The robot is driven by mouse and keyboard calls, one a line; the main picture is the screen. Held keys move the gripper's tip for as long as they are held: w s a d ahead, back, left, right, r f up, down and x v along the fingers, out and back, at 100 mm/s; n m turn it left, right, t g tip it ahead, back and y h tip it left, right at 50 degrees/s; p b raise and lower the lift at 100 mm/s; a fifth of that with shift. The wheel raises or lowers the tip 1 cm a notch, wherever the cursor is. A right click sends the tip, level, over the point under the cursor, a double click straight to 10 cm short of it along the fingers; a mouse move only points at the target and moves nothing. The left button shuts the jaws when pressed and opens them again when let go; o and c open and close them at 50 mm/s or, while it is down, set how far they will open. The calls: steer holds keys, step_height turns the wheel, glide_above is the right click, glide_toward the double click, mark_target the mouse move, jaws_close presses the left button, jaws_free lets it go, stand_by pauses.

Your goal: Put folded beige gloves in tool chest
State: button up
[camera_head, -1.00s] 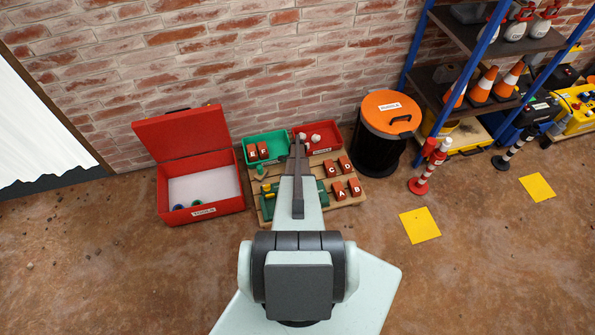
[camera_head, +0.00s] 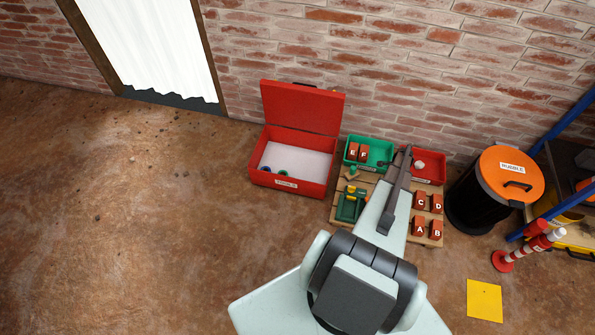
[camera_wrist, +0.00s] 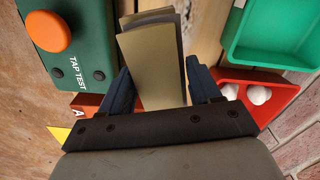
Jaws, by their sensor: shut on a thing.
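The folded beige gloves (camera_wrist: 152,68) show in the wrist view as a flat, layered beige piece. My gripper (camera_wrist: 158,80) is shut on it, with one dark finger on each side. In the head view my arm covers most of the gripper and I cannot make out the gloves. The red tool chest (camera_head: 290,182) stands on the floor against the wall, left of my arm, with its lid (camera_head: 302,107) raised. Its pale floor is mostly bare, with small round blue and green items near the front left.
A wooden board beneath my arm holds a green bin (camera_head: 381,168), a red bin (camera_head: 434,180) with white balls, lettered red blocks (camera_head: 420,228) and a green tap-test box (camera_wrist: 65,45). A black bin with an orange lid (camera_head: 508,172) stands right. Floor left of the chest is clear.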

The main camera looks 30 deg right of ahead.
steer(key=w+a+r+n, duration=0.45)
steer(key=a+r, duration=0.35)
steer(key=r, duration=0.4)
steer(key=w+a+r+n, duration=0.4)
steer(key=a+r+n, duration=0.3)
steer(key=r, duration=0.6)
steer(key=w+a+r+n, duration=0.45)
steer(key=a+r, duration=0.35)
steer(key=r, duration=0.4)
steer(key=w+a+r+n, duration=0.2)
steer(key=w+a+r, duration=0.4)
steer(key=a, duration=0.4)
steer(key=w+a+r+n, duration=0.2)
steer(key=w+a+r, duration=0.2)
steer(key=a+r, duration=0.5)
steer(key=w+a+r+n, duration=0.2)
steer(key=w+a+r, duration=0.35)
steer(key=a, duration=0.55)
steer(key=w+a+f, duration=0.2)
steer(key=w+f, duration=0.3)
steer(key=m, duration=0.7)
glide_above(297, 176)
steer(key=shift+f, duration=32.85)
